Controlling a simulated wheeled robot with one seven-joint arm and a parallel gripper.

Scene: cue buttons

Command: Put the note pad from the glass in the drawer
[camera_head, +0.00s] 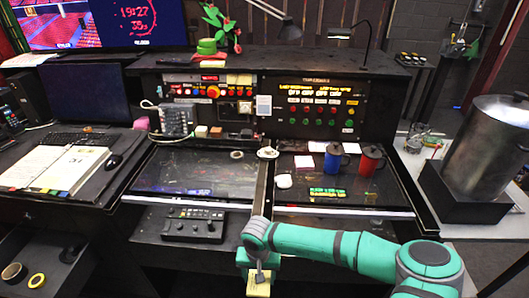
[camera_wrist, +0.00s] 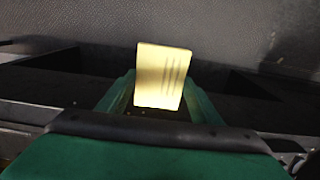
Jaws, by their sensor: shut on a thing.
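My gripper (camera_head: 257,277) is shut on a pale yellow note pad (camera_wrist: 163,76). The pad stands up between the green fingers in the wrist view, with a few dark lines on its face. In the head view the pad (camera_head: 258,290) shows at the bottom edge, partly cut off, in front of the desk's front edge. The glass (camera_head: 200,168) forms the dark desk top behind my arm. The open drawer (camera_head: 88,272) is at the lower left, away from my gripper, with tape rolls (camera_head: 37,281) in it.
A black control box (camera_head: 194,225) sits on a lower shelf left of my gripper. A large metal pot (camera_head: 487,140) stands at right.

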